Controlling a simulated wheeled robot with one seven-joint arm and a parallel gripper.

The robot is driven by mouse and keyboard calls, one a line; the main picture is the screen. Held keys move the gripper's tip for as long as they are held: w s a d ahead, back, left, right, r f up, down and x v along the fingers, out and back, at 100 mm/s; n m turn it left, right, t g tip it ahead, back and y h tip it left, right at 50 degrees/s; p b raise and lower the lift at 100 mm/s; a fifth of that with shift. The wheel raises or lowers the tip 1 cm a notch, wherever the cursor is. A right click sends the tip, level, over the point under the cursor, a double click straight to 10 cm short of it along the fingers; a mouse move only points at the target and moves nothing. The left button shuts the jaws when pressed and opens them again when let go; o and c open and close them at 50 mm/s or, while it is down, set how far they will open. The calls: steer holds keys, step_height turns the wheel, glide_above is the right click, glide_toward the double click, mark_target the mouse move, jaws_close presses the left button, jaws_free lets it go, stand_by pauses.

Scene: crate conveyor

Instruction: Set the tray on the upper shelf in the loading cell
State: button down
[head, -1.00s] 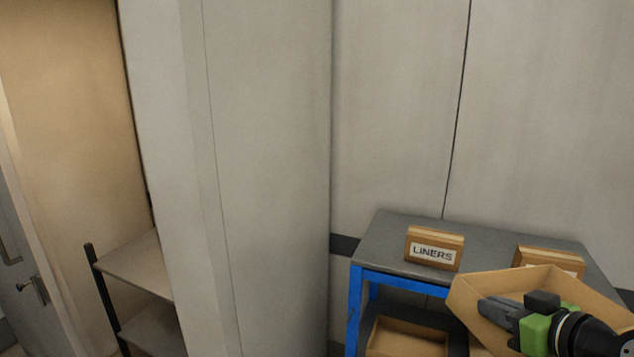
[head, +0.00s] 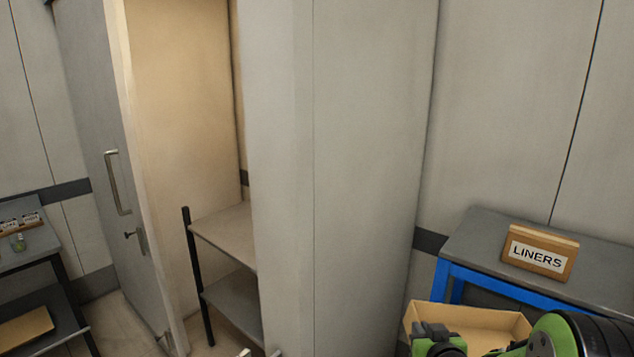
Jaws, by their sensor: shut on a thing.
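A tan open tray (head: 490,325) is at the lower right of the head view, in front of the blue-framed bench. My gripper (head: 430,332), with dark fingers and green parts, is shut on the tray; the exact contact is partly hidden. A shelf unit stands inside the lit doorway left of centre. Its upper shelf (head: 225,232) is a bare grey-brown board, where visible, with a dark post at its left corner. The wall corner hides the right part of the shelf. My gripper and the tray are well to the right of it.
A lower shelf (head: 235,303) lies under the upper one. The grey door (head: 100,170) stands open left of the doorway. A wall section (head: 345,180) stands between shelves and tray. A LINERS sign (head: 540,253) sits on the bench (head: 480,237). Another table (head: 35,245) is far left.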

steer(key=a+f, duration=0.2)
steer(key=f, duration=0.6)
steer(key=a+f, duration=0.3)
steer(key=f, duration=0.4)
steer(key=s+a+f, duration=0.2)
steer(key=s, duration=0.3)
steer(key=shift+s+a+f, duration=0.15)
steer(key=shift+a+f, duration=0.05)
steer(key=shift+a, duration=0.05)
